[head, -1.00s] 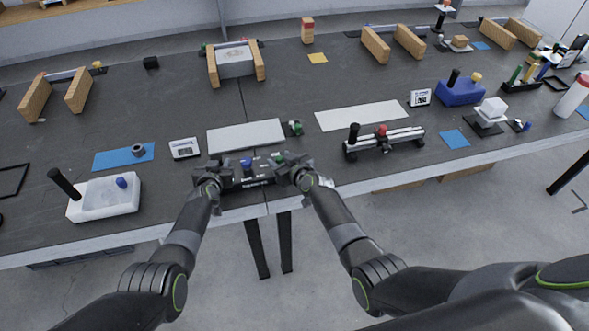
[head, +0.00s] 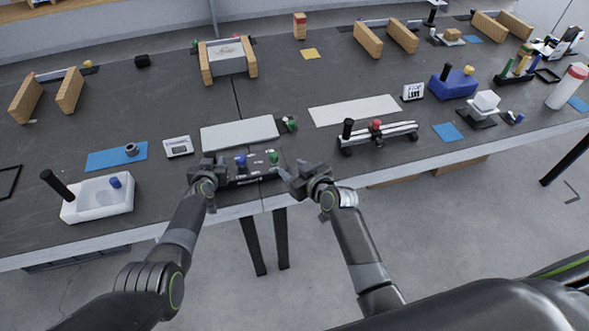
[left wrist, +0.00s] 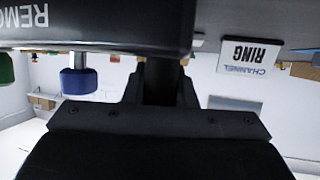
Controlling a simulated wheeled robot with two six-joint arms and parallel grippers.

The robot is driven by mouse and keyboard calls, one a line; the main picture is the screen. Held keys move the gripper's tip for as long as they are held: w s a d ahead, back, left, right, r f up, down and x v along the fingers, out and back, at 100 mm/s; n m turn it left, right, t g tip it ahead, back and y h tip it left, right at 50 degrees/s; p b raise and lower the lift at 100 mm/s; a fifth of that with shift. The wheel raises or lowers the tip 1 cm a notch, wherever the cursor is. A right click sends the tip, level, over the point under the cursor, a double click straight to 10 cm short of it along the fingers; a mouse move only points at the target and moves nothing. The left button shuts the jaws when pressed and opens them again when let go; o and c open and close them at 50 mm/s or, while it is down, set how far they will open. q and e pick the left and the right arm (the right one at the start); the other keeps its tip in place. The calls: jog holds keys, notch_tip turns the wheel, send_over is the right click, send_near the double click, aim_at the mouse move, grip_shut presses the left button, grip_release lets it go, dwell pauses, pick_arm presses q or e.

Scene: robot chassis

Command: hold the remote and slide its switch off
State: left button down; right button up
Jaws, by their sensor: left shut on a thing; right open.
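The remote (head: 254,169) is a dark box near the front edge of the table, with a blue knob (head: 240,161) and a green knob (head: 274,157) on it. My left gripper (head: 218,170) is shut on the remote's left end. In the left wrist view the remote (left wrist: 100,22) runs across the top with part of its lettering, and its blue knob (left wrist: 78,82) hangs beside the gripper. My right gripper (head: 289,174) is open, empty and just right of the remote, apart from it. The switch cannot be told clearly.
A white panel (head: 240,133) lies behind the remote. A small sign (head: 178,146) stands behind left; it reads CHANNEL RING in the left wrist view (left wrist: 248,57). A white box with a black handle (head: 97,199) is at left. A rail device (head: 377,139) stands at right.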

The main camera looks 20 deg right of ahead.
pick_arm(q)
jog(key=shift+f, duration=0.1)
dwell(0.3)
jog(key=c, duration=1.1)
grip_release()
jog(key=shift+o, duration=0.2)
jog(key=o, duration=0.5)
jog(key=shift+o, duration=0.2)
jog(key=shift+s, duration=0.1)
jog(key=shift+s+a+p, duration=0.2)
jog(key=shift+s+p, duration=0.25)
jog(key=shift+s, duration=0.2)
jog(key=shift+s+a+p, duration=0.15)
jog(key=shift+s+p, duration=0.3)
jog(key=shift+s, duration=0.15)
jog(key=shift+s+a+p, duration=0.25)
jog(key=shift+s+p, duration=0.05)
jog(key=shift+s, duration=0.65)
jog(key=shift+s+a, duration=0.15)
jog(key=shift+s, duration=0.55)
jog(key=shift+s+a, duration=0.15)
jog(key=shift+s, duration=0.5)
jog(key=shift+s+a, duration=0.15)
jog(key=shift+s, duration=0.5)
jog(key=shift+s+a, duration=0.15)
jog(key=shift+s, duration=0.45)
